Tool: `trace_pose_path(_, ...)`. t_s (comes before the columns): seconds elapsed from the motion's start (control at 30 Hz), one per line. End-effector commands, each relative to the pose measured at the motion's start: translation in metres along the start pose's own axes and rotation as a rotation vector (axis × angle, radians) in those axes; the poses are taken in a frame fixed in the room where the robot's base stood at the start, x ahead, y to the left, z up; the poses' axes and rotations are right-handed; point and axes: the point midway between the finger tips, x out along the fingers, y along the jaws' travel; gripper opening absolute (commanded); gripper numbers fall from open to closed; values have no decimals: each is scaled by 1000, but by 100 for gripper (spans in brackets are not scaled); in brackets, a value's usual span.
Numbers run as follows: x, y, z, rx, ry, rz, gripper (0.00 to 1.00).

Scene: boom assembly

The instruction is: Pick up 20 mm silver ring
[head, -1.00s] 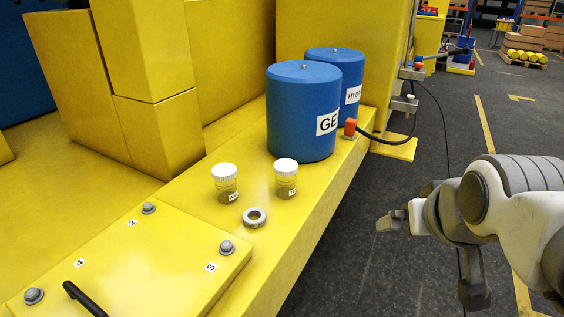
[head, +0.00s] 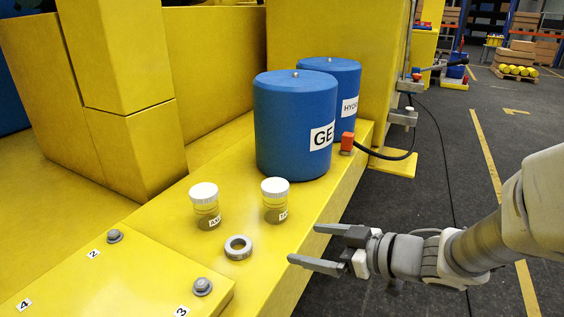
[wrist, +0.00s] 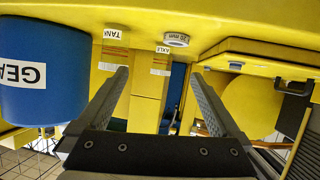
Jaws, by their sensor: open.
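The silver ring (head: 238,247) lies flat on the yellow ledge in the head view, in front of two small jars. In the wrist view the ring (wrist: 176,40) shows at the top centre with a "20 mm" style label on its side, though the digits are hard to read. My gripper (head: 304,246) is open and empty, to the right of the ring, with its fingers pointing left toward it. The gripper is apart from the ring. In the wrist view the two fingers (wrist: 160,82) are spread wide with nothing between them at the tips.
Two white-lidded jars, one labelled AXLE (head: 205,207) and one TANK (head: 275,201), stand close behind the ring. Blue drums (head: 295,125) stand farther back. A raised yellow plate with bolts (head: 202,287) lies left of the ring. Free space lies right of the ledge.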

Motion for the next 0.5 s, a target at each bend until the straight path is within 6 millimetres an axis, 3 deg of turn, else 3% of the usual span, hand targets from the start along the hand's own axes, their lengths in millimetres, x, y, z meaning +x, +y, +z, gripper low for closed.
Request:
trace_pose_path(0.13, 2, -19, 6, 32, 11, -85, 100)
trace_pose_path(0.5, 18, -22, 1, 36, 14, -98, 100)
